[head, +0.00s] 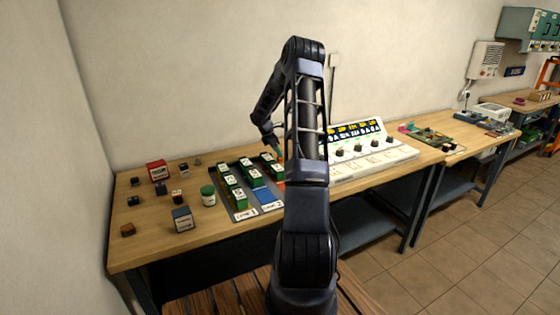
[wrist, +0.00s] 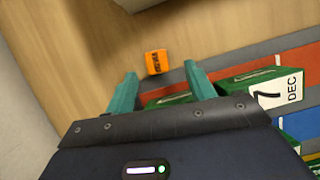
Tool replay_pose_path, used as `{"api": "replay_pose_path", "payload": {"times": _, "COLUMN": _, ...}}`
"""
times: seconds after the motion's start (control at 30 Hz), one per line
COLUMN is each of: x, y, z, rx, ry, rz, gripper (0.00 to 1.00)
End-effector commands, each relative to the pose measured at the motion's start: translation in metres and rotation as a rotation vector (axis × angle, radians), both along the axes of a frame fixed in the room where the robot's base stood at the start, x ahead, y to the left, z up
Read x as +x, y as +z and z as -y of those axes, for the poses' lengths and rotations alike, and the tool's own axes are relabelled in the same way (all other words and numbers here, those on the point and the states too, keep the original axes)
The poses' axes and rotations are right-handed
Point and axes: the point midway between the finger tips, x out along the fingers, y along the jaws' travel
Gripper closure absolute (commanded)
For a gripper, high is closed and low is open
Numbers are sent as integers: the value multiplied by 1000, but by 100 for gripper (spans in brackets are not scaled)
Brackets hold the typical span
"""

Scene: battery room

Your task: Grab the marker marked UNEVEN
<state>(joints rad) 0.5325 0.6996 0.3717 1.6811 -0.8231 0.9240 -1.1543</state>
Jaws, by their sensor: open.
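A small orange block marker (wrist: 156,62) with dark sideways lettering lies on the wooden table in the wrist view. The lettering is small and I cannot read it surely. My gripper (wrist: 162,84) has two teal fingers spread apart, with the orange marker a little beyond their tips and between their lines. Nothing is held. In the head view my gripper (head: 272,144) is over the back of the table, behind the tray of green blocks.
A grey tray (head: 244,214) with coloured lanes holds several green blocks; one (wrist: 262,90) reads "7 DEC" beside my right finger. A green-lidded jar (head: 208,196), a grey block (head: 182,220) and a red box (head: 157,171) stand left. A white panel (head: 375,163) with knobs is right.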

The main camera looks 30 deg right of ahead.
Motion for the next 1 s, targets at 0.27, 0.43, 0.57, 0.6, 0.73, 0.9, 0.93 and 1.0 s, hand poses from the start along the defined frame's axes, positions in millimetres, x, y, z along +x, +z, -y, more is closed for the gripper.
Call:
{"api": "replay_pose_path", "payload": {"times": 0.27, "x": 3, "y": -30, "z": 14, "rx": 2, "ry": -1, "rz": 0, "gripper": 45}}
{"api": "replay_pose_path", "payload": {"times": 0.43, "x": 2, "y": -44, "z": 20, "rx": 1, "ry": -1, "rz": 0, "gripper": 45}}
{"api": "replay_pose_path", "payload": {"times": 0.57, "x": 2, "y": -45, "z": 20, "rx": 0, "ry": 0, "rz": 0, "gripper": 45}}
{"api": "replay_pose_path", "payload": {"times": 0.6, "x": 2, "y": -45, "z": 20, "rx": 0, "ry": 0, "rz": 0, "gripper": 45}}
{"api": "replay_pose_path", "payload": {"times": 0.73, "x": 2, "y": -45, "z": 20, "rx": 0, "ry": 0, "rz": 0, "gripper": 63}}
{"api": "replay_pose_path", "payload": {"times": 0.9, "x": 2, "y": -45, "z": 20, "rx": 0, "ry": 0, "rz": 0, "gripper": 93}}
{"api": "replay_pose_path", "payload": {"times": 0.93, "x": 2, "y": -45, "z": 20, "rx": 0, "ry": 0, "rz": 0, "gripper": 93}}
{"api": "replay_pose_path", "payload": {"times": 1.0, "x": 2, "y": -45, "z": 20, "rx": 0, "ry": 0, "rz": 0, "gripper": 93}}
